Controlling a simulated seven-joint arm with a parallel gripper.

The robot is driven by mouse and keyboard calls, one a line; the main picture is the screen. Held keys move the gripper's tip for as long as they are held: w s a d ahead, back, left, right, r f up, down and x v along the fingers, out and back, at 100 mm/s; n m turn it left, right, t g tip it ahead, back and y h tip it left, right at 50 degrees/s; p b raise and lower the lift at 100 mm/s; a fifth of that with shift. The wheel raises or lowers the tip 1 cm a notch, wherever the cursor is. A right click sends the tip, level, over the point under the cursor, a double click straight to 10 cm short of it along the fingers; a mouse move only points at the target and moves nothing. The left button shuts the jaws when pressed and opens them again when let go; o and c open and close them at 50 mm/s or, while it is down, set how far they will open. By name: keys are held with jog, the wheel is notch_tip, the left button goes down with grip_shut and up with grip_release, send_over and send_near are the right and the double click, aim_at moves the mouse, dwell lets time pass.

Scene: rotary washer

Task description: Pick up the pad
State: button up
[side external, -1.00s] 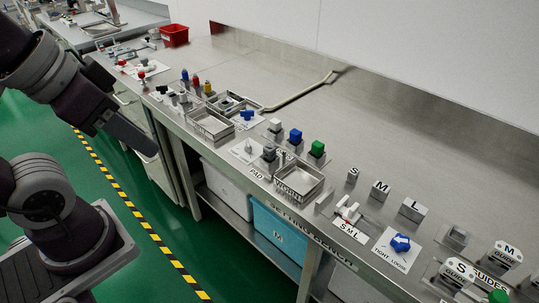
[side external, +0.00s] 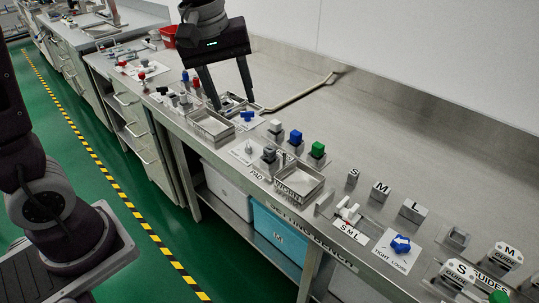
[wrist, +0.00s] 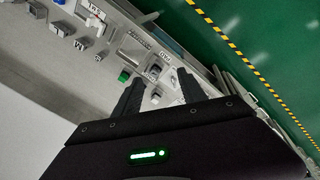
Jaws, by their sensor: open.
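A dark grey block on a metal base, which I take to be the pad (side external: 269,153), stands by the printed PAD label (side external: 257,173) at the front of the bench. In the wrist view a dark block beside the PAD label, seemingly the same pad (wrist: 154,71), shows between my fingers. My gripper (side external: 232,103) is open and empty, fingers pointing down. In the side view it is behind and left of the pad, over the area of the metal trays, apart from the pad.
A metal tray (side external: 299,181) is right of the pad, and another tray (side external: 212,126) is to its left. White, blue (side external: 296,137) and green (side external: 317,149) blocks stand behind it. The rear right of the bench top (side external: 400,130) is clear.

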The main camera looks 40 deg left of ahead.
aim_at(269, 148)
jog(key=w+f+n+g, duration=0.1)
jog(key=w+f+n, duration=0.1)
jog(key=w+f, duration=0.2)
jog(key=w+a+f+n, duration=0.1)
jog(key=w+f+n, duration=0.2)
jog(key=f, duration=0.3)
jog(key=w+a+f+n+g, duration=0.1)
jog(key=w+f+n, duration=0.1)
jog(key=w+f, duration=0.3)
jog(key=shift+w+a+f+n+g, duration=0.15)
jog(key=shift+a+f+n+g, duration=0.15)
jog(key=shift+f+n, duration=0.1)
jog(key=f, duration=0.6)
jog(key=shift+w+d+f, duration=0.1)
jog(key=shift+d+f, duration=0.1)
jog(key=shift+f, duration=0.15)
grip_shut()
